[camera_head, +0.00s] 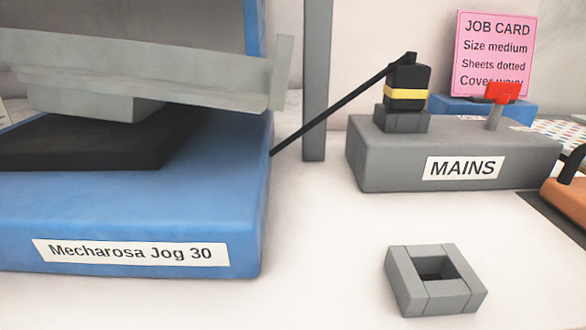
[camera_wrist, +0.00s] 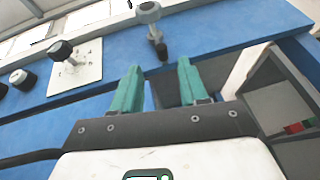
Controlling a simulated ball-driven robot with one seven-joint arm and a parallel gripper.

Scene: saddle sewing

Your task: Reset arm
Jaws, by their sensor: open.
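My gripper (camera_wrist: 158,72) shows in the wrist view with its two green fingers apart and nothing between them. The fingers point at the blue face of a machine (camera_wrist: 225,40). A grey knob on a short stem (camera_wrist: 149,13) sits just beyond and between the fingertips; I cannot tell how far away it is. My gripper does not show in the head view. There, a blue machine base (camera_head: 150,225) labelled "Mecharosa Jog 30" stands at the left, with a pale grey slab (camera_head: 150,70) above it.
A grey MAINS box (camera_head: 385,165) carries a black plug with a yellow band (camera_head: 405,92) and a red-topped lever (camera_head: 503,92). A black cable runs left from the plug. A grey square socket (camera_head: 408,285) sits on the white table. A pink job card (camera_head: 493,60) stands behind.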

